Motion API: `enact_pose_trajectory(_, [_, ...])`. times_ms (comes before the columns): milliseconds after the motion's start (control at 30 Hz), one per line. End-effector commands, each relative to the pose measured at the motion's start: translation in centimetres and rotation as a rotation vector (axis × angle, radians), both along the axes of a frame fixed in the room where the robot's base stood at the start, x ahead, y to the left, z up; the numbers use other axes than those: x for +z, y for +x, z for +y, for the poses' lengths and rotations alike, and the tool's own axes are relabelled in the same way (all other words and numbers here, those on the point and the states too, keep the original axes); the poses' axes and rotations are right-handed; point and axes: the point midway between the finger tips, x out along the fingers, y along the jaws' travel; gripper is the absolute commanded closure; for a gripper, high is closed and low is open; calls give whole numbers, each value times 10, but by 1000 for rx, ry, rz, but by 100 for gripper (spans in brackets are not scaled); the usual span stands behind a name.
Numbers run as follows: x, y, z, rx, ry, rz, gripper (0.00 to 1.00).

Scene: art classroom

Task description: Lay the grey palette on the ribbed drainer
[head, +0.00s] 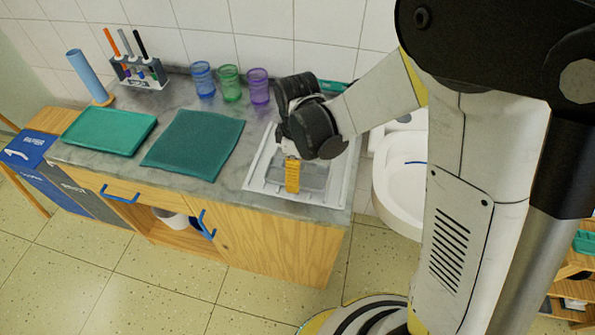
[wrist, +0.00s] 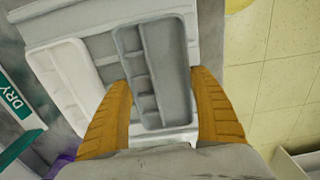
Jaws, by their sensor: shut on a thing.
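The grey palette (wrist: 152,65), a long tray with small wells along one side, lies between the two orange fingers of my gripper (wrist: 162,80) in the wrist view. My gripper is shut on it. In the head view my gripper (head: 292,186) is over the white drainer (head: 258,172) at the right end of the counter; the grey palette (head: 314,176) shows partly behind the finger. The drainer (wrist: 112,14) also shows beneath the palette in the wrist view. I cannot tell whether the palette touches it. A white palette (wrist: 68,82) lies left of the grey one.
A teal mat (head: 195,143) and a green tray (head: 108,132) lie left of the drainer. Blue (head: 203,79), green (head: 230,83) and purple (head: 258,86) cups stand behind. A white basin (head: 402,180) is to the right. A green DRY sign (wrist: 14,98) shows in the wrist view.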

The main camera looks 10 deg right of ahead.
Motion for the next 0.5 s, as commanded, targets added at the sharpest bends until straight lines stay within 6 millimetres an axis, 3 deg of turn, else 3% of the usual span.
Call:
enact_pose_trajectory(100, [-4, 0, 0, 0, 0, 0, 59])
enact_pose_trajectory(133, [-4, 0, 0, 0, 0, 0, 26])
enact_pose_trajectory(200, [-3, 0, 0, 0, 0, 0, 6])
enact_pose_trajectory(500, [-2, 0, 0, 0, 0, 0, 6])
